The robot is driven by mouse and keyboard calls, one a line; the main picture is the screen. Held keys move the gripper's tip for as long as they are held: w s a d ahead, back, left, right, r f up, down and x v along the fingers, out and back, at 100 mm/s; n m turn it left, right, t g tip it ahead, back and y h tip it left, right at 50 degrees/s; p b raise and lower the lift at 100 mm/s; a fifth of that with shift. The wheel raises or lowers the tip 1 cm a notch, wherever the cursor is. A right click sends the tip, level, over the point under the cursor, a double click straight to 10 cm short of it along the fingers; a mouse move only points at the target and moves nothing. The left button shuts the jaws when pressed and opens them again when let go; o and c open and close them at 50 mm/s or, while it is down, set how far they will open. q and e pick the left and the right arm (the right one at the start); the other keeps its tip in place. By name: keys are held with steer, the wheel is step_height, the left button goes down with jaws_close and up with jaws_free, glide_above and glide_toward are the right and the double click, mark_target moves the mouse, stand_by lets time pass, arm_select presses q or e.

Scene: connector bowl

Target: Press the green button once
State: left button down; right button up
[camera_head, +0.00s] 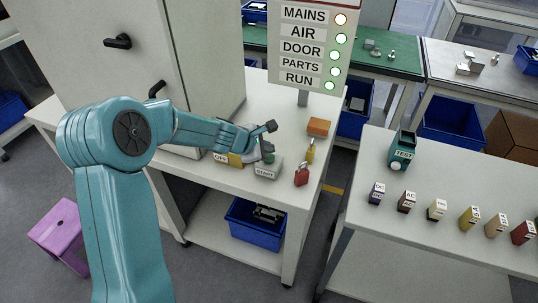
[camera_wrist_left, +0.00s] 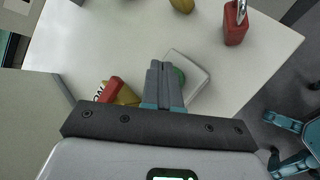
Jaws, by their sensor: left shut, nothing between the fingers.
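The green button (camera_head: 269,158) sits on a pale box labelled START (camera_head: 266,171), near the front of the white bench. In the left wrist view the button (camera_wrist_left: 181,74) shows as a green edge beside my fingers, which hide the rest of it. My left gripper (camera_head: 266,149) is shut and empty, with its fingers pointing down over the button. I cannot tell whether the fingertips touch it. My left gripper also shows in the wrist view (camera_wrist_left: 161,66). My right gripper is not in view.
A yellow switch box (camera_head: 229,159) with a red handle (camera_wrist_left: 113,90) stands left of the START box. A red padlock (camera_head: 302,174), a yellow object (camera_head: 310,151) and an orange block (camera_head: 318,127) lie to the right. A sign (camera_head: 308,45) shows MAINS lit orange, its other lamps green.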

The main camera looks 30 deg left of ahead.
arm_select(q)
step_height(320, 180, up, 5)
steer(key=p, duration=0.5)
steer(key=shift+r, duration=0.1)
steer(key=shift+s, duration=0.1)
stand_by(0.7)
